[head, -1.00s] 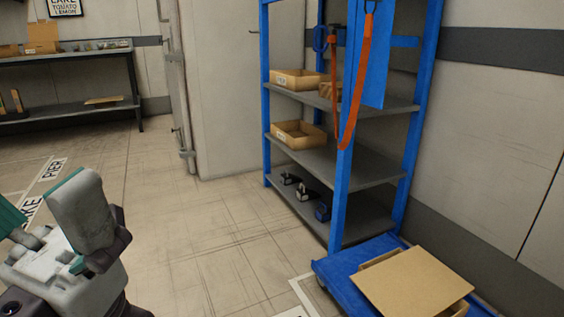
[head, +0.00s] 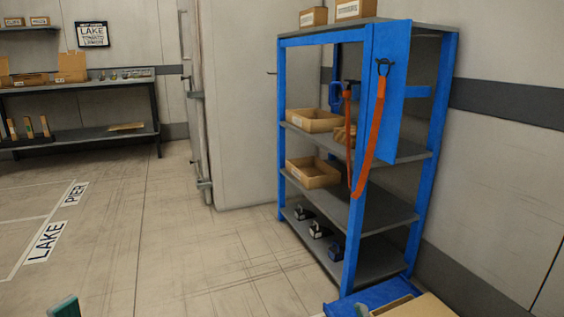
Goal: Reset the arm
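Only a small teal and grey tip of my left arm (head: 65,307) shows at the bottom left edge of the head view. Its fingers cannot be made out. My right arm and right gripper are out of the picture. No object is seen in a hand.
A blue shelf rack (head: 352,230) with open cardboard boxes (head: 313,176) stands right of centre. An orange strap (head: 372,140) hangs on it. A blue cart (head: 372,295) with a cardboard box (head: 425,306) is at its foot. A workbench (head: 80,88) stands far left. The floor (head: 170,235) between is clear.

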